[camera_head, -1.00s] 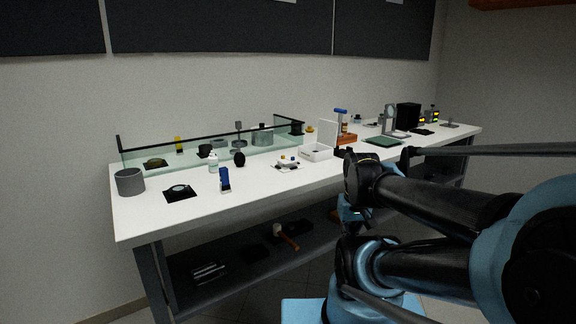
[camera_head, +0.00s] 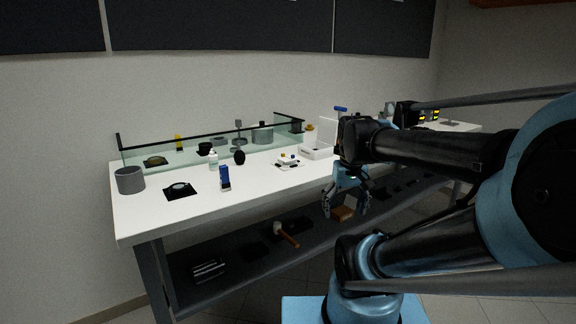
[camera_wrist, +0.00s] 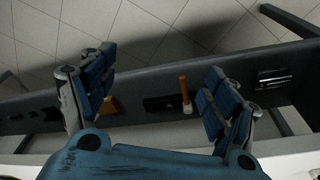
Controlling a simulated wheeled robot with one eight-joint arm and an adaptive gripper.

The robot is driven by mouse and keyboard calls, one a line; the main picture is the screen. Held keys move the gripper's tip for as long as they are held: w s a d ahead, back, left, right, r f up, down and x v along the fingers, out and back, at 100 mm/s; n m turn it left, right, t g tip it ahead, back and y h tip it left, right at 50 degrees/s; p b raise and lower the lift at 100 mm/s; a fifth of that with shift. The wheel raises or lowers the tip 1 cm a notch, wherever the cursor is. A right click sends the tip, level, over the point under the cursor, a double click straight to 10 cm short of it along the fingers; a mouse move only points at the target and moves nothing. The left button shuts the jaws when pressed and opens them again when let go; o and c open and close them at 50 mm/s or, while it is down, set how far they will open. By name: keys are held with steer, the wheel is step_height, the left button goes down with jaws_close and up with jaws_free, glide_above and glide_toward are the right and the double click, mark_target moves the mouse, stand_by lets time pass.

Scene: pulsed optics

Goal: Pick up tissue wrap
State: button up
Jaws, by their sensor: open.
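A small white sheet with little pieces on it (camera_head: 289,162) lies on the white bench top in the head view. It may be the tissue wrap, but it is too small to tell surely. My gripper (camera_head: 345,208) is open and empty, pointing down in front of the bench's front edge, to the right of that sheet and apart from it. In the wrist view my gripper (camera_wrist: 161,66) shows its two fingers spread wide, with the lower shelf and floor beneath. No tissue wrap can be made out in the wrist view.
The bench top (camera_head: 150,218) carries a grey cup (camera_head: 130,180), a blue bottle (camera_head: 225,179), a black mat (camera_head: 180,191) and an open white box (camera_head: 318,150). A glass rail runs behind. A mallet (camera_head: 287,235) lies on the lower shelf (camera_head: 225,272).

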steer(key=w+a+r+n, duration=0.1)
steer(key=w+a+r, duration=0.2)
steer(key=w+r, duration=0.5)
steer(key=w+a+r+n, duration=0.2)
steer(key=w+a+r, duration=0.1)
steer(key=w+r, duration=0.4)
step_height(320, 180, up, 8)
steer(key=n+g, duration=0.2)
steer(key=n, duration=0.1)
glide_above(287, 158)
step_height(287, 158, down, 12)
steer(key=shift+w+d+r, duration=0.1)
steer(key=shift+w, duration=0.05)
steer(key=shift+w+f, duration=0.15)
steer(key=shift+f, duration=1.2)
steer(key=shift+w+f, duration=0.15)
steer(key=shift+f, duration=1.15)
steer(key=c, duration=1.1)
